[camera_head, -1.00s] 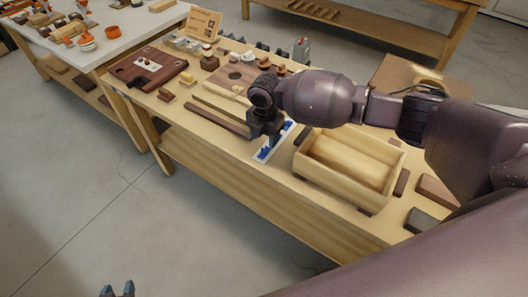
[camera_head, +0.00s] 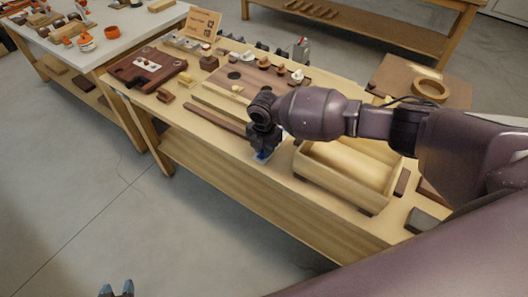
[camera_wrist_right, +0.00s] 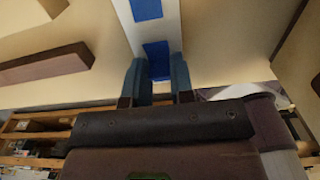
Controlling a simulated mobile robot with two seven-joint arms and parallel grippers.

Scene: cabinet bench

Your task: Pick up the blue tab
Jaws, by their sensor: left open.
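My right gripper (camera_head: 262,152) is low over the front edge of the bench, at a white strip (camera_wrist_right: 165,28) with blue tabs. In the right wrist view its fingers (camera_wrist_right: 158,82) are apart, one on each side of a blue tab (camera_wrist_right: 157,58). Whether they press on the tab cannot be seen. Another blue area (camera_wrist_right: 146,9) shows further along the strip. In the head view the gripper hides most of the strip, with a little blue (camera_head: 262,156) below it. My left gripper (camera_head: 116,290) is open and empty at the bottom edge, away from the bench.
A wooden open box (camera_head: 350,170) stands just right of my right gripper. A dark brown bar (camera_head: 215,121) lies to its left, and a wooden board (camera_head: 225,100) with small parts lies behind. A dark board (camera_head: 145,68) is further left. The floor in front is clear.

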